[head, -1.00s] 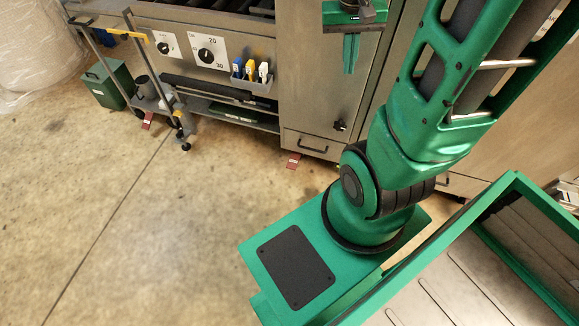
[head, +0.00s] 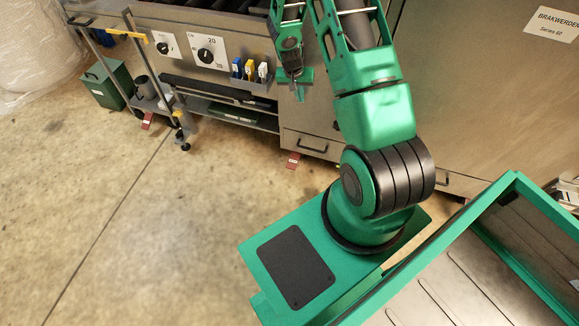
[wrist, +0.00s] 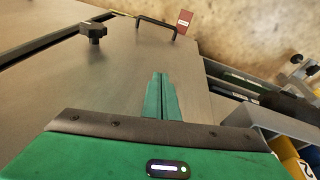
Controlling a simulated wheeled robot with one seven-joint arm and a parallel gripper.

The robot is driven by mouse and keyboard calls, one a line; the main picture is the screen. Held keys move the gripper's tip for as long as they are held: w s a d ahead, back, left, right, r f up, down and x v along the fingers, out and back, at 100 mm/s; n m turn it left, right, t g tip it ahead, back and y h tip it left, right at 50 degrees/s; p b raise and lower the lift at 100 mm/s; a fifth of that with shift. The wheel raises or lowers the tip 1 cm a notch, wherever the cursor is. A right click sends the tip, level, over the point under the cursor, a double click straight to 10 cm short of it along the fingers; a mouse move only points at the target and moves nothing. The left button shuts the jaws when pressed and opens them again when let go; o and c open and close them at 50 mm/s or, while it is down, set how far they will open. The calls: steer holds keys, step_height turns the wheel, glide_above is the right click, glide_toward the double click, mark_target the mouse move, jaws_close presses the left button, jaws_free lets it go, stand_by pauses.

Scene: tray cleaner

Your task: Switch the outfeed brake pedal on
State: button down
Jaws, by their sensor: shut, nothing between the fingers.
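A red pedal with a pale label (head: 293,161) sits low at the floor, under the drawer of the steel machine. It also shows in the wrist view (wrist: 184,21), beyond the drawer handle. A second red pedal (head: 148,120) is at the floor further left, by the trolley. I cannot read which one is the outfeed brake, or whether either is pressed. My gripper (head: 299,98) is in front of the machine's steel panel, above the nearer pedal and apart from it. Its green fingers are together and empty in the wrist view (wrist: 160,77).
A drawer with a dark handle (head: 305,145) is between my gripper and the nearer pedal. A black knob (wrist: 93,31) sticks out of the panel. The concrete floor (head: 150,230) at left is open.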

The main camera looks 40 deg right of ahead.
steer(key=s+a+f, duration=0.1)
steer(key=a+f, duration=0.2)
steer(key=f, duration=1.2)
steer(key=s+a+f+m+t, duration=0.1)
steer(key=a+f, duration=0.2)
steer(key=f, duration=1.3)
steer(key=shift+s+a+m+y, duration=0.2)
steer(key=shift+s+m+y, duration=0.05)
steer(key=shift+m+y, duration=0.05)
steer(key=shift+f, duration=0.1)
glide_above(291, 166)
steer(key=f, duration=0.7)
steer(key=s+f, duration=0.1)
steer(key=f, duration=0.3)
steer(key=shift+a+f, duration=0.25)
steer(key=shift+a, duration=0.15)
steer(key=shift+f, duration=1)
